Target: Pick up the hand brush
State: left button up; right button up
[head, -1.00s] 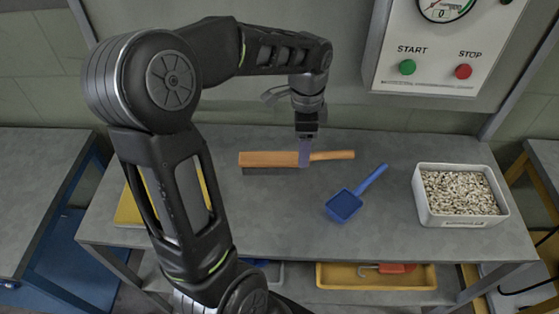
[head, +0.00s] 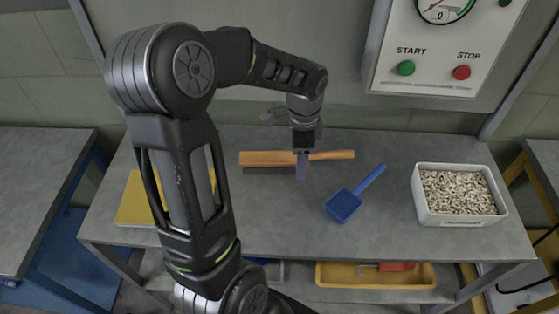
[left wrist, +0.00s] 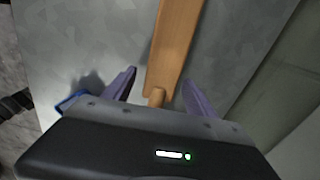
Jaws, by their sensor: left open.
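The hand brush (head: 268,158) lies on the grey table with its wooden block to the left, dark bristles along its front side, and its thin handle to the right. My left gripper (head: 302,172) is over the brush near where the block meets the handle. In the left wrist view the brush (left wrist: 172,50) runs between the two purple fingers of my left gripper (left wrist: 158,92), which are apart, one on each side of it. Whether the fingers touch the brush cannot be told. My right gripper is not in view.
A blue scoop (head: 344,206) lies right of the brush. A white tray (head: 463,219) of pale pellets stands at the right. A yellow object (head: 135,201) lies at the table's left, partly behind my arm. A panel with START and STOP buttons (head: 461,72) hangs at the back.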

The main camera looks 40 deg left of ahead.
pick_arm(q)
jog(key=shift+c, duration=0.3)
grip_shut()
dwell(0.6)
